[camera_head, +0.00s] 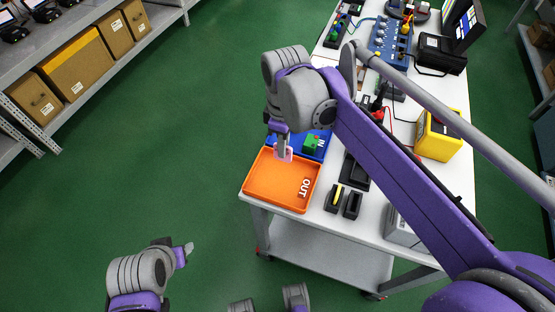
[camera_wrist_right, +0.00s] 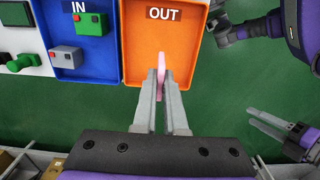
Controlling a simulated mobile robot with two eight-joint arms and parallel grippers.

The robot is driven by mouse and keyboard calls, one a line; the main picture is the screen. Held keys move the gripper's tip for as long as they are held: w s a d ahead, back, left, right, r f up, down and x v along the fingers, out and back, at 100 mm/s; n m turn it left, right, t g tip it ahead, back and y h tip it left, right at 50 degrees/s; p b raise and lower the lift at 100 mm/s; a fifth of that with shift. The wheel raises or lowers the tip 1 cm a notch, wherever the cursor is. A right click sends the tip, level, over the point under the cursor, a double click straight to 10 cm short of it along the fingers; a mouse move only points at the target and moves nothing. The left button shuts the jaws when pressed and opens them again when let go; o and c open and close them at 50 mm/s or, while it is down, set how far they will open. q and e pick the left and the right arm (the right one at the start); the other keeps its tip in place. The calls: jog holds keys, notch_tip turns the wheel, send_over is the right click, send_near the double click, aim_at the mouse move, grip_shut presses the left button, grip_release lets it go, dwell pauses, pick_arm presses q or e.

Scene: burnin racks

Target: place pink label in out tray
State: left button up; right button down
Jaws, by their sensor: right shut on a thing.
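The pink label (camera_head: 286,153) is in my right gripper (camera_head: 282,152), above the back part of the orange OUT tray (camera_head: 262,193). In the right wrist view the label (camera_wrist_right: 162,62) stands edge-on between the fingertips of the right gripper (camera_wrist_right: 165,80), which is shut on it, in front of the orange tray (camera_wrist_right: 185,45). I cannot tell whether the label touches the tray. My left gripper (camera_head: 188,248) is low at the left, over the green floor and away from the table. It also shows at the right of the right wrist view (camera_wrist_right: 265,122), with its fingers apart.
A blue IN tray (camera_head: 322,152) holding a green block (camera_head: 311,144) adjoins the OUT tray. Black holders (camera_head: 333,198), a yellow meter (camera_head: 437,138) and cables crowd the white table. A shelf with boxes (camera_head: 75,70) stands at left. Floor between is clear.

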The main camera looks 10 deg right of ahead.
notch_tip(320, 180, down, 6)
jog(key=shift+s+b, duration=0.15)
jog(key=shift+b, duration=0.15)
jog(key=shift+f, duration=1.9)
jog(key=shift+f+b, duration=0.15)
jog(key=shift+b, duration=0.15)
jog(key=c, duration=1)
grip_release()
